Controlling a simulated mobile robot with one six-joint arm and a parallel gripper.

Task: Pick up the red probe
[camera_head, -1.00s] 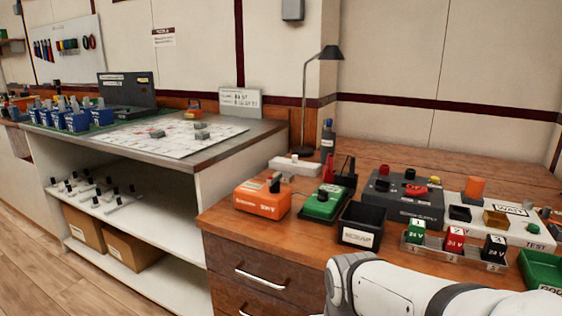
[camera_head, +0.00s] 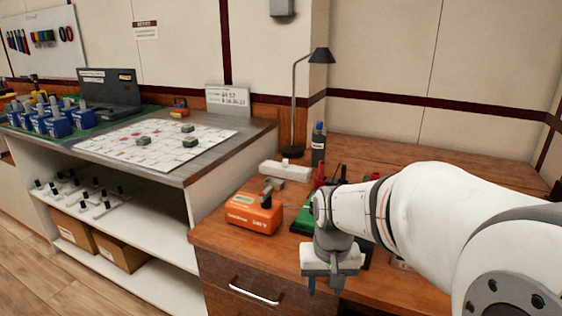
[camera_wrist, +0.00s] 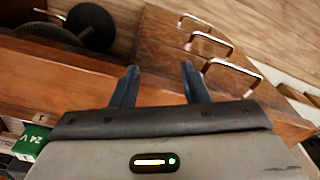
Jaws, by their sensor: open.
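The red probe (camera_head: 320,174) stands upright beside a black probe (camera_head: 342,174) on the wooden bench, behind my wrist in the head view. Its lower part and its holder are mostly hidden by my arm. My gripper (camera_head: 325,284) points down in front of the probes, near the bench's front edge. In the wrist view my gripper (camera_wrist: 160,76) has its two blue fingers apart with nothing between them. The red probe does not show in the wrist view.
An orange meter (camera_head: 255,213) sits left of my gripper, and a green device (camera_head: 302,220) is partly hidden behind it. A white power strip (camera_head: 285,171), a dark bottle (camera_head: 318,143) and a lamp (camera_head: 320,55) stand behind. A green 24 V block (camera_wrist: 31,139) shows in the wrist view.

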